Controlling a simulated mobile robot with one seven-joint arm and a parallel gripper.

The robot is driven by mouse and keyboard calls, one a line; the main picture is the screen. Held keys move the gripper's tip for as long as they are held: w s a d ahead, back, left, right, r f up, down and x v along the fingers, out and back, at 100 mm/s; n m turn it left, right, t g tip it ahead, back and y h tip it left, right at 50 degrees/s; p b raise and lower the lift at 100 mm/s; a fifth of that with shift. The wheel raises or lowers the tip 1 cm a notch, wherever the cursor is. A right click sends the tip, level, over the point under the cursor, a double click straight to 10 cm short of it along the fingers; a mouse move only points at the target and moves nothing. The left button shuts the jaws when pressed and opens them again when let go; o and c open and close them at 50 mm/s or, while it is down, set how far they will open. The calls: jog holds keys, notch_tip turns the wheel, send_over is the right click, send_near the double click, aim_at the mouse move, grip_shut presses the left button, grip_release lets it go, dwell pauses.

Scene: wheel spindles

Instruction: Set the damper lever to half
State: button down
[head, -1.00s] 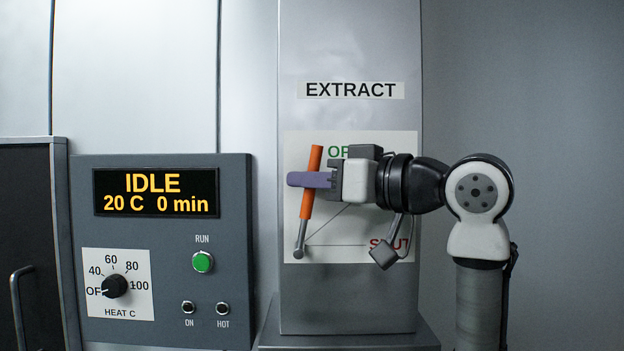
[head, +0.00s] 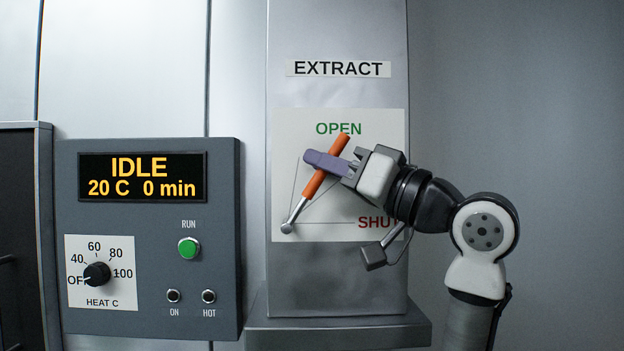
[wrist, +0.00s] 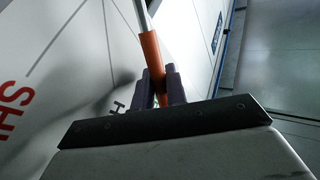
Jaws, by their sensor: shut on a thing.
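The damper lever (head: 312,187) has an orange handle and a grey rod that pivots at the lower left of a white plate (head: 290,130). The lever tilts up to the right, between the green OPEN label (head: 339,129) and the red SHUT label (head: 376,222). My gripper (head: 326,164), with purple fingers, is shut on the orange handle. In the wrist view the lever's handle (wrist: 151,52) passes between the fingers (wrist: 164,88). The gripper and arm hide part of the plate's right side, including the end of the SHUT label.
The plate is on a grey column under an EXTRACT sign (head: 339,69). A ledge (head: 340,332) juts out below. At left, a control panel (head: 150,230) has a display reading IDLE, a heat dial (head: 97,274) and a green RUN button (head: 189,248). The wall at right is clear.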

jog(key=shift+d+f+m+t+y+b, duration=0.15)
jog(key=shift+d+f+m+t+b, duration=0.45)
jog(key=shift+m+t+b, duration=0.3)
jog(key=shift+d+f+m+t+y+b, duration=0.15)
jog(key=shift+d+f+m+t+b, duration=0.25)
jog(key=shift+d+m+t+b, duration=0.35)
jog(key=shift+a, duration=0.1)
jog(key=c, duration=1.7)
grip_release()
jog(key=shift+c, duration=0.2)
jog(key=shift+f, duration=0.1)
